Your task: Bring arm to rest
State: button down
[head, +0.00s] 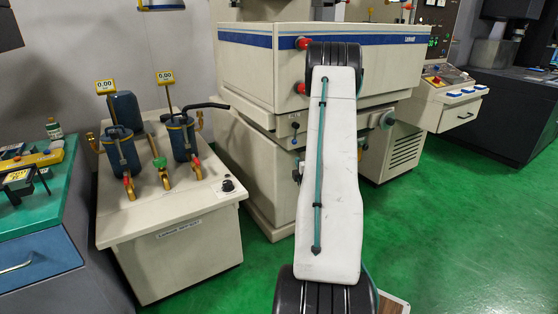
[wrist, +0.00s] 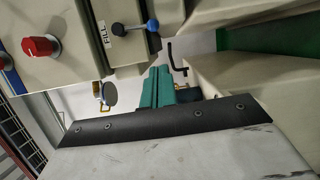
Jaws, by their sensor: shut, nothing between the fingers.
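My arm, white with a teal cable, reaches up the middle of the head view toward a large cream machine (head: 265,60) with a blue stripe. My gripper is hidden behind the arm there. In the wrist view, my gripper (wrist: 157,72) shows as two teal fingers close together past a dark screwed edge, with nothing seen between them. The fingers appear apart from the panel; the exact distance cannot be told.
A cream filter unit (head: 175,225) with blue canisters, red-handled valves and two yellow gauges stands at left. A teal-topped blue cabinet (head: 40,235) is at far left. A control console (head: 445,95) stands at right. Green floor (head: 440,235) is clear at front right.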

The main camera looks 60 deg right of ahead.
dwell(0.3)
jog(key=s+a+f+m+g+y, duration=0.4)
jog(key=a+f+m+g+y, duration=0.2)
jog(key=f+m+g, duration=0.25)
jog(key=a+r+m+g+y, duration=0.2)
jog(key=a+r, duration=0.3)
jog(key=a, duration=0.4)
jog(key=s+a+r+m+g+y, duration=0.1)
jog(key=a+r, duration=0.4)
jog(key=a, duration=0.3)
jog(key=a+r+m+g+y, duration=0.2)
jog(key=a+r, duration=0.3)
jog(key=a, duration=0.4)
jog(key=s+a+r+n, duration=0.1)
jog(key=s+a+r, duration=0.2)
jog(key=a+r, duration=0.2)
jog(key=s+a+r+n+t+y, duration=0.1)
jog(key=s+a+r, duration=0.3)
jog(key=a, duration=0.7)
jog(key=s+a+r+n, duration=0.2)
jog(key=s+a+r, duration=0.2)
jog(key=a+r, duration=0.3)
jog(key=shift+s+a+r, duration=0.2)
jog(key=shift+a, duration=0.6)
jog(key=shift+t, duration=0.25)
